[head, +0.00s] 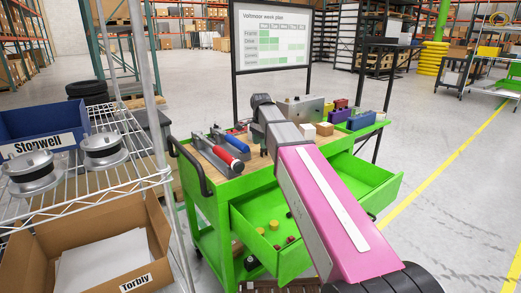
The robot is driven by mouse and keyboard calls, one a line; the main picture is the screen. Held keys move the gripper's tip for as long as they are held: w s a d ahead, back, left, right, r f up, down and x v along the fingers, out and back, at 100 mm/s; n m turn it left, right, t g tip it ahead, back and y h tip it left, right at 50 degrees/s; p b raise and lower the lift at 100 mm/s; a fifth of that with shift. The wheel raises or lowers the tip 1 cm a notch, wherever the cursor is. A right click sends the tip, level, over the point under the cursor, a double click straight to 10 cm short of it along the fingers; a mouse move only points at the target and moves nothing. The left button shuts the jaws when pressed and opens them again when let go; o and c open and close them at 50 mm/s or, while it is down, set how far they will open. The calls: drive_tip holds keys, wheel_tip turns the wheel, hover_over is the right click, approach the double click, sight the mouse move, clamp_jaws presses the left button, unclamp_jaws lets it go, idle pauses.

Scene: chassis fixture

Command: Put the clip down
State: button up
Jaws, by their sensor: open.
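My arm reaches over the wooden top of a green cart (206,200). My gripper (262,148) is low over the worktop, mostly hidden behind my own wrist, and its jaws are open. I cannot make out a clip; it may be hidden behind my arm or too small to tell. A grey metal block (300,108) stands at the back of the top.
Small wooden blocks (324,129) and coloured bins (362,120) are right of my wrist. An open green drawer (375,187) holds small yellow and dark pieces. A wire rack (130,180) with boxes stands close at left.

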sight(261, 156)
wheel_tip(261, 156, up, 8)
idle(0.4)
drive_tip(key=shift+s, duration=0.15)
idle(0.3)
